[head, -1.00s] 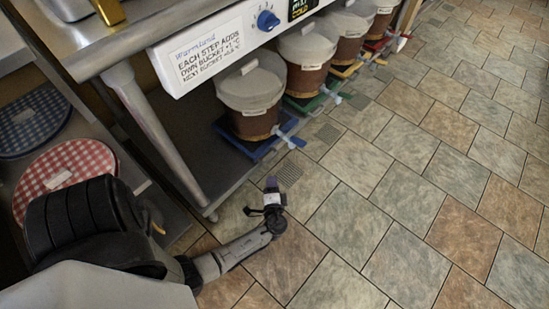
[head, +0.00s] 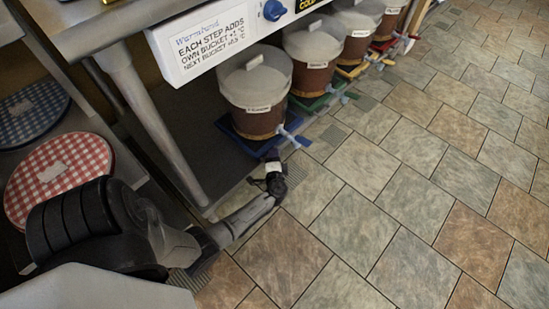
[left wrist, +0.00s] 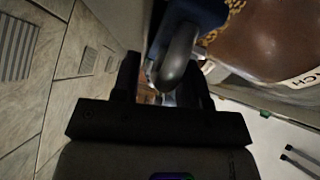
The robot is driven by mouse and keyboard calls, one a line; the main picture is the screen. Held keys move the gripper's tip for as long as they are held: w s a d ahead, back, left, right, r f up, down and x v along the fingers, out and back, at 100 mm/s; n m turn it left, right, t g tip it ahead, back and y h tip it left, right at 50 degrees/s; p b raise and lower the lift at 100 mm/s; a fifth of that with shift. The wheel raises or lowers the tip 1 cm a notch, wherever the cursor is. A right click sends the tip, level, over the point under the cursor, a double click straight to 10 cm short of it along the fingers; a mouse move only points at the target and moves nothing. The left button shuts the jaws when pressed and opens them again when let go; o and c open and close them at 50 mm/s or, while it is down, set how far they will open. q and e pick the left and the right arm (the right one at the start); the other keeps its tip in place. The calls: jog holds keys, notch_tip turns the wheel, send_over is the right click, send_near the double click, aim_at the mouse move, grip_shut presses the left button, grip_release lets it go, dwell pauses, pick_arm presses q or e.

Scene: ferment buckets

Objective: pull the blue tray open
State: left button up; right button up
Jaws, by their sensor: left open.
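The blue tray (head: 239,142) lies low under the counter at the near end of the row. A lidded brown bucket (head: 257,122) with a light-blue tap (head: 289,134) at its front stands on it. My left gripper (head: 272,157) is at the tray's front edge, just below the tap. In the left wrist view, my open left gripper (left wrist: 160,88) has a rounded dark-grey piece (left wrist: 178,56) between or just ahead of its fingers. Dark blue (left wrist: 203,12) shows behind that piece, probably the tray. I cannot tell whether the fingers touch anything. My right gripper is not in view.
More lidded buckets stand farther along the row, on a green tray (head: 318,103), a yellow tray (head: 352,70) and a red one. A metal table leg (head: 150,125) stands left of the blue tray. The tiled floor (head: 400,200) in front is clear.

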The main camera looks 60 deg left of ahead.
pick_arm(q)
jog(key=shift+w+a, duration=0.1)
jog(key=shift+a, duration=0.05)
jog(key=shift+c, duration=0.5)
grip_shut()
